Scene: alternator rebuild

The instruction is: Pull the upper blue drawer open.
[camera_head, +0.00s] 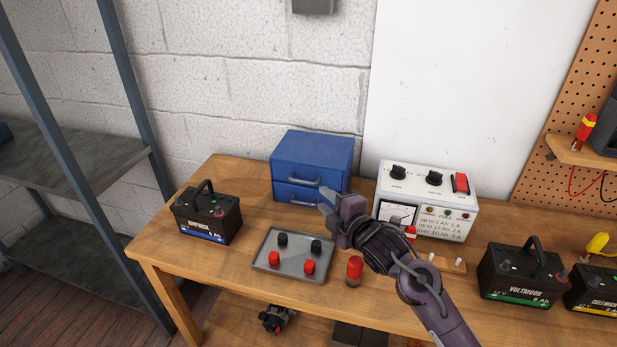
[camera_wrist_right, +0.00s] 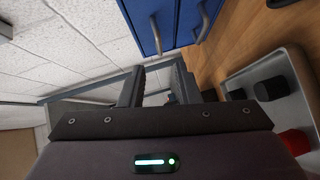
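A blue two-drawer cabinet (camera_head: 306,148) stands at the back of the bench, and both drawers look shut. The upper blue drawer has a grey bar handle (camera_head: 318,182); in the right wrist view it is the left handle (camera_wrist_right: 155,36). The lower drawer's handle (camera_head: 297,198) shows below it, and at the right in the wrist view (camera_wrist_right: 205,22). My right gripper (camera_head: 325,204) is in front of the cabinet's lower right part. Its fingers (camera_wrist_right: 160,84) are apart with nothing between them, and both handles lie beyond the fingertips. My left gripper is not in view.
A grey tray (camera_head: 262,264) with red and black caps lies in front of the cabinet. A battery (camera_head: 208,217) stands to the left, a white charger (camera_head: 457,205) to the right. A red cylinder (camera_head: 354,270) stands near my right arm. Bare wood lies between battery and cabinet.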

